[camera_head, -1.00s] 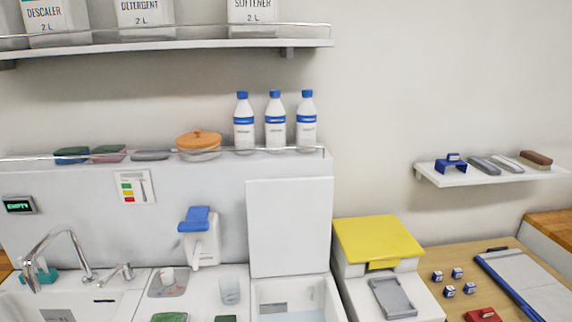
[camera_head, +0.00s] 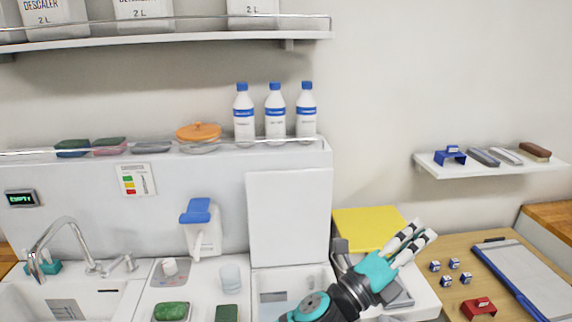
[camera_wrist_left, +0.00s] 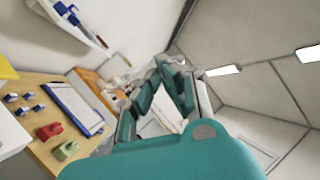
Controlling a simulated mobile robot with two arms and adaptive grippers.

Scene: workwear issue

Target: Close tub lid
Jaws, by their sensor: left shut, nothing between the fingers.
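The white tub (camera_head: 286,284) is set in the counter at the front middle of the head view. Its white lid (camera_head: 290,220) stands upright at the tub's back edge, so the tub is open. My left gripper (camera_head: 425,231) is to the right of the lid, with its arm crossing in front of the tub's right side. Its fingers are closed together, hold nothing and point up and right. It is apart from the lid. My right gripper is not in view. In the left wrist view, the teal gripper body (camera_wrist_left: 160,162) shows, but the tub and lid do not.
A yellow-lidded box (camera_head: 368,226) stands right of the tub, partly behind my left arm. A blue-handled dispenser (camera_head: 203,230) and a clear cup (camera_head: 230,278) are left of the lid. Bottles (camera_head: 275,118) stand on the ledge above. A clipboard (camera_head: 530,275) lies on the right table.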

